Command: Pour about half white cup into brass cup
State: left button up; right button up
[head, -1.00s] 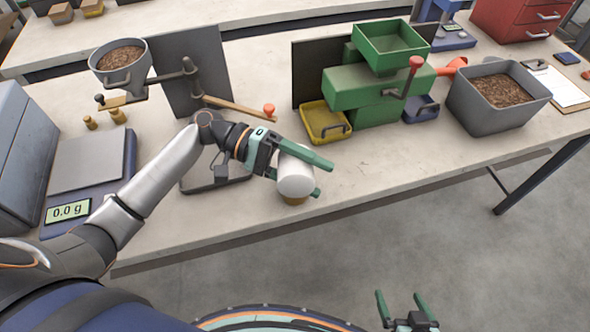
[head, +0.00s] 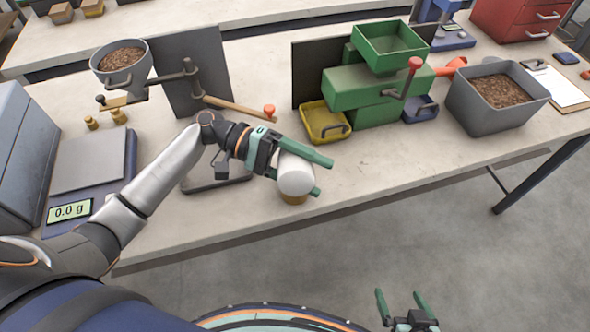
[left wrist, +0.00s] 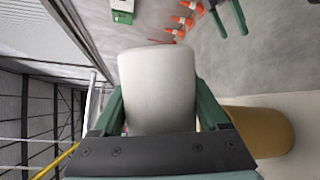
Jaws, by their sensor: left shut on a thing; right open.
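The white cup (head: 296,176) is held between the fingers of my left gripper (head: 318,175), over the front edge of the bench. It also shows in the left wrist view (left wrist: 157,88), filling the space between the green fingers; its contents are hidden. The cup looks tilted. The brass cup (head: 294,199) stands on the bench just below the white cup, mostly hidden by it in the head view. The left wrist view shows the brass cup (left wrist: 262,131) beside the gripper at the right. My right gripper (head: 402,300) is open and empty, over the floor in front of the bench.
A scale (head: 90,165) reading 0.0 g sits at left. A hopper of pellets (head: 118,57) with a wooden-handled lever stands behind my left arm. A green machine (head: 375,90), yellow tray (head: 326,121) and grey pellet bin (head: 500,95) stand to the right. The bench front right is clear.

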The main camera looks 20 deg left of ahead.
pick_arm(q)
jog(key=shift+w+a+r+n+g+h+p, duration=0.1)
jog(key=shift+w+r+n+g+h+p, duration=0.2)
jog(key=shift+n, duration=0.25)
jog(key=shift+w+a+r+n+g+h+p, duration=0.1)
jog(key=shift+w+n+h+p, duration=0.1)
jog(key=shift+n+p, duration=0.25)
dwell(2.8)
